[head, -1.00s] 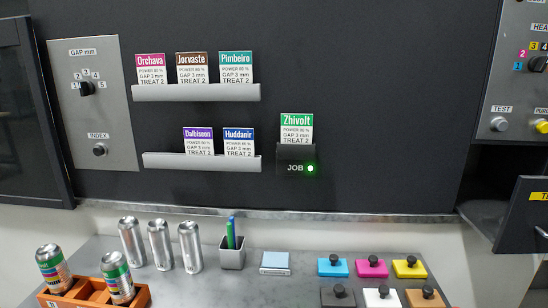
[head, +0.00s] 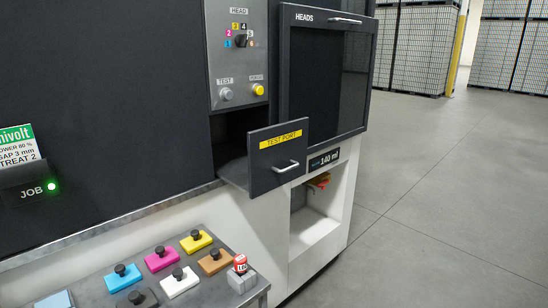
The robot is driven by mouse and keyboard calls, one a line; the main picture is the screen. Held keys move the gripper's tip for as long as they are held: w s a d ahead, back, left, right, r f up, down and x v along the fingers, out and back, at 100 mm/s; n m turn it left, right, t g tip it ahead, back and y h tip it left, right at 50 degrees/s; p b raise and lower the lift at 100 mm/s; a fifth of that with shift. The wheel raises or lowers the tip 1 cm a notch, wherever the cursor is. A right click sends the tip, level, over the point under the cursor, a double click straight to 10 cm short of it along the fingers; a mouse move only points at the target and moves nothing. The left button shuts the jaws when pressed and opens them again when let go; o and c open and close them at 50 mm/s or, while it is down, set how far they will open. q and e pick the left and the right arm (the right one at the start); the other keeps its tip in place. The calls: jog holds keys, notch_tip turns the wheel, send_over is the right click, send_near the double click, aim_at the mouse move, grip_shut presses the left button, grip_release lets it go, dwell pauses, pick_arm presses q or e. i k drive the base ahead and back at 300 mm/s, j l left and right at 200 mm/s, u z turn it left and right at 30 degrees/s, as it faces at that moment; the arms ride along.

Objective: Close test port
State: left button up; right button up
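The test port drawer (head: 278,157) stands open in the head view, right of the middle. Its dark front panel has a yellow TEST PORT label (head: 281,139) and a pale bar handle (head: 286,167). The front stands out from a dark recess (head: 236,135) in the machine, with part of the grey drawer floor (head: 234,172) showing behind it. Neither of my grippers is in view.
Above the port is a control panel (head: 237,65) with a HEAD dial and two buttons. A HEADS door (head: 325,75) is at upper right. A bench (head: 205,290) with several coloured pads is below. An open bay (head: 312,225) sits under the port. Floor at right is clear.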

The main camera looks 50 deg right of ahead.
aim_at(276, 156)
jog(key=z, duration=1.5)
